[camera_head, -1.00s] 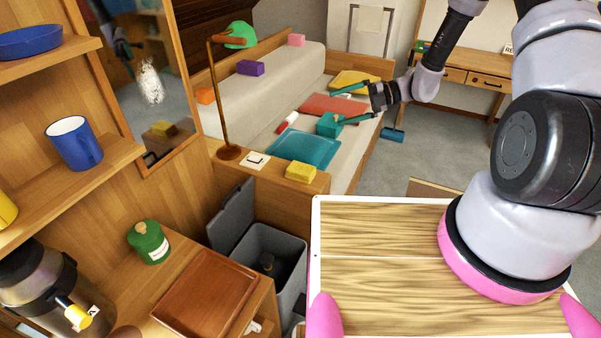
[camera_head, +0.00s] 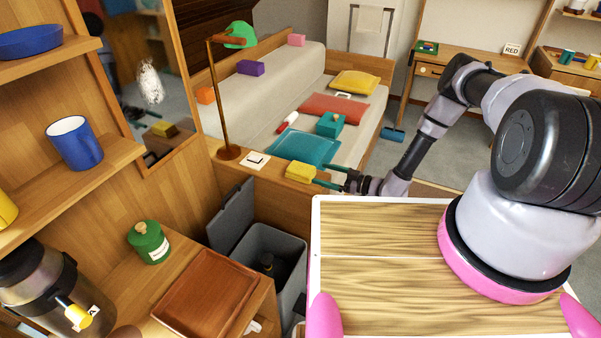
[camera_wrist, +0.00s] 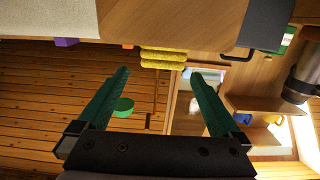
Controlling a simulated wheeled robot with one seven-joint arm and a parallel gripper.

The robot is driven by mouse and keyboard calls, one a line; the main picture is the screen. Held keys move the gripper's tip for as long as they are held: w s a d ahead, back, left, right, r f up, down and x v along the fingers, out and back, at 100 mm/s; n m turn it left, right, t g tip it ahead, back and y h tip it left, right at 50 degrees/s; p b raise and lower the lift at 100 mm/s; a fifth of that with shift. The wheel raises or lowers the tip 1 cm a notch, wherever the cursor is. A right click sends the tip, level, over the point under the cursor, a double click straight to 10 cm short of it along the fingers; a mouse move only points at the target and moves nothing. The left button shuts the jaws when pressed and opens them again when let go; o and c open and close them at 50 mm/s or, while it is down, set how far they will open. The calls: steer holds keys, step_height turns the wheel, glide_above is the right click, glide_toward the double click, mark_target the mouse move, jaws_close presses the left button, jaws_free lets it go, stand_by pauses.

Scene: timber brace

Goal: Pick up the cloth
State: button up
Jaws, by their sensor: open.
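The cloth (camera_head: 300,172) is a folded yellow stack lying on the wooden ledge at the foot of the bed. In the wrist view the cloth (camera_wrist: 163,57) shows its folded layers, just beyond my fingertips and between their lines. My gripper (camera_head: 325,174) is open and empty, just right of the cloth, with its green fingers pointing at it. In the wrist view my gripper (camera_wrist: 158,72) has its fingers wide apart. I cannot tell whether a fingertip touches the cloth.
A lamp (camera_head: 225,110) and a white switch plate (camera_head: 254,161) stand left of the cloth. A teal cushion (camera_head: 303,148) lies behind it. An open grey bin (camera_head: 268,255) is below the ledge. A wood-topped surface (camera_head: 380,280) is in front.

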glide_toward(288, 165)
steer(key=x, duration=0.5)
steer(key=shift+w+f, duration=0.4)
steer(key=shift+w, duration=0.05)
steer(key=c, duration=1.2)
steer(key=shift+o, duration=0.2)
step_height(288, 165, up, 10)
stand_by(0.6)
